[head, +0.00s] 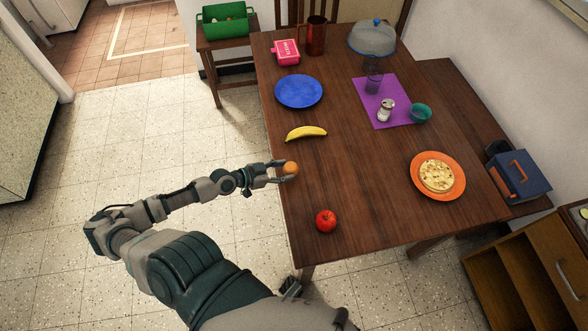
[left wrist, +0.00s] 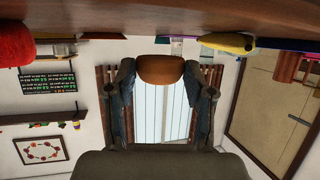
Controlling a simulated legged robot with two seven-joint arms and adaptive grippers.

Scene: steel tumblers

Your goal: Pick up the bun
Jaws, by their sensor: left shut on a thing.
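The bun (head: 291,168), small, round and orange-brown, is at the left edge of the wooden table (head: 350,205). My left gripper (head: 284,170) reaches in from the left and is shut on the bun. In the left wrist view the bun (left wrist: 160,69) sits between the two fingertips, with the table surface (left wrist: 160,14) along the top of the picture. My right gripper is not in view.
A banana (head: 306,133) lies just beyond the bun, and a red apple (head: 326,221) is nearer. A blue plate (head: 298,91) is farther back. A purple mat (head: 394,117) and an orange plate (head: 416,190) are to the right. The middle of the table is clear.

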